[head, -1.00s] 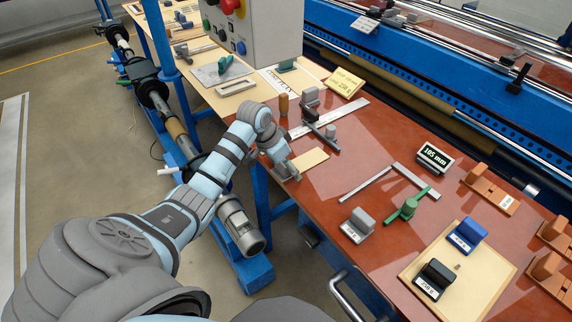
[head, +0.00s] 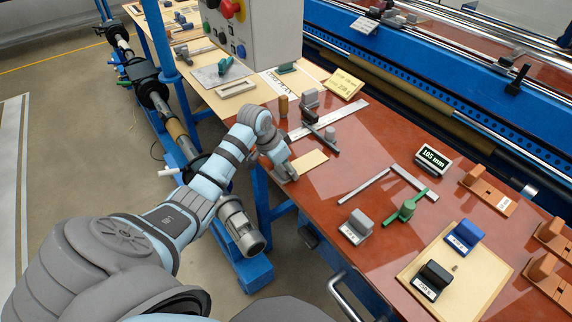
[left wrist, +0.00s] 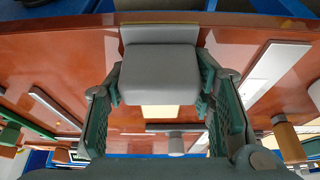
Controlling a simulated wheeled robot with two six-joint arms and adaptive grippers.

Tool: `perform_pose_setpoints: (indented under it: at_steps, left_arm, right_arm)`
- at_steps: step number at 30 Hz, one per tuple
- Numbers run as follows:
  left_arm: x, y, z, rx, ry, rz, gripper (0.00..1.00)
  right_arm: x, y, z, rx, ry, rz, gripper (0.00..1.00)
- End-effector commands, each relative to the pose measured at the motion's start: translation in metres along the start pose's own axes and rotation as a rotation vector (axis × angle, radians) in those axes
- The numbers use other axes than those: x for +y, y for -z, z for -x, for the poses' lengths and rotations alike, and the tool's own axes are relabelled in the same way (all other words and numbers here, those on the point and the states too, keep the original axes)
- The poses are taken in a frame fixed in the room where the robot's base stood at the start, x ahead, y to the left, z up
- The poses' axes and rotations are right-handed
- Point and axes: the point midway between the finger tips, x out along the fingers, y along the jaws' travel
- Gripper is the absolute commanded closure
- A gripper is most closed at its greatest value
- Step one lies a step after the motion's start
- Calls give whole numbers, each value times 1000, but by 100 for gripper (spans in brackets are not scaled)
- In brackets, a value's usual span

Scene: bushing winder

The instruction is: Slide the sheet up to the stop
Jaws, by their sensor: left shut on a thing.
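The tan sheet (head: 309,161) lies on the red-brown bench near its front edge. A grey block (left wrist: 160,72) stands over it in the left wrist view, and a cream part of the sheet (left wrist: 160,112) shows past the block. My left gripper (head: 287,174) is at the sheet's near end; in the left wrist view its green fingers (left wrist: 160,95) are shut on the block's two sides. A dark bar (head: 321,138) with a grey block on it, apparently the stop, lies just beyond the sheet. A gap shows between them. My right gripper is not in view.
A steel rule (head: 345,114) and a wooden cylinder (head: 283,106) are beyond the bar. To the right are a steel square (head: 413,181), a green tool (head: 405,207), a grey block (head: 358,226) and a display (head: 433,158). A control box (head: 250,30) hangs above the bench's left part.

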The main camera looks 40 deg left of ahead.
Motion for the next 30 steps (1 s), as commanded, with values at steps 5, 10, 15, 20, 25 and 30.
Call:
perform_pose_setpoints:
  at_steps: [5, 10, 15, 20, 25, 30]
  left_arm:
    - [0, 2, -2, 1, 0, 1, 78]
    - [-1, 10, -5, 2, 1, 2, 78]
    - [0, 18, -8, 2, 0, 1, 78]
    - [0, 20, -9, 0, 1, 0, 78]
    - [0, 20, -9, 0, 0, 0, 78]
    - [0, 20, -8, -1, 0, 1, 78]
  right_arm:
    - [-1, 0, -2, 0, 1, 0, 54]
    - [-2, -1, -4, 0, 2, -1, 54]
    - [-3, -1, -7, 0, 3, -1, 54]
    - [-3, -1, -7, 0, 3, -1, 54]
    - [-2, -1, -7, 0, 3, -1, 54]
    - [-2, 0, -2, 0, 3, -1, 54]
